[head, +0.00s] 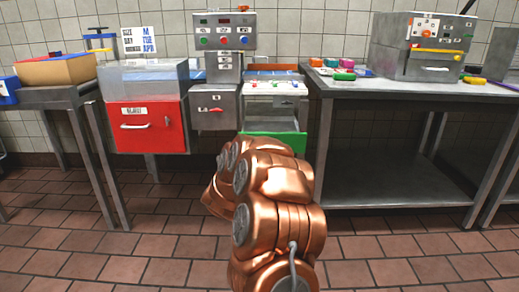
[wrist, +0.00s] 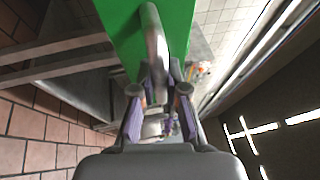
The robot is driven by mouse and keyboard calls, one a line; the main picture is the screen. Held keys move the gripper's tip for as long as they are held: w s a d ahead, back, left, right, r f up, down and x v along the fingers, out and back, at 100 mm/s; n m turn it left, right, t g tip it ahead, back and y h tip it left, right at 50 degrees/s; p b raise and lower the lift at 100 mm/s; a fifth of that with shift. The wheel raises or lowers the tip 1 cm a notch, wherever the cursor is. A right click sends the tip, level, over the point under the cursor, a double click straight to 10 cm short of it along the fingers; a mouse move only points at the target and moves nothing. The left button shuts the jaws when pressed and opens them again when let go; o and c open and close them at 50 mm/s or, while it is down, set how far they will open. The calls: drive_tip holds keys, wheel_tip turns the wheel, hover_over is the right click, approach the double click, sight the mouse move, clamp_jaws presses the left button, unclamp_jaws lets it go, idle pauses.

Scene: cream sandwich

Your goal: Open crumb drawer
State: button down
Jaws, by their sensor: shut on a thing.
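The drawer with a green front (head: 285,139) is low in the middle unit in the head view, partly hidden behind my copper arm. I take it to be the crumb drawer, but no label on it is readable. In the wrist view the green front (wrist: 122,32) fills the upper middle, with a grey metal bar handle (wrist: 151,24) on it. My gripper (wrist: 158,92) is at the lower end of this handle, its two fingers on either side, shut on it. My gripper is hidden behind my arm in the head view. How far the drawer stands out is unclear.
A red drawer (head: 146,140) with a metal handle is left of the green one. A smaller grey drawer (head: 213,117) with a red-marked handle sits between them. A steel table (head: 400,92) stands close on the right. The tiled floor (head: 130,262) in front is clear.

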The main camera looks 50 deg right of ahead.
idle(0.3)
drive_tip(key=c, duration=1.2)
unclamp_jaws()
drive_tip(key=v, duration=1.2)
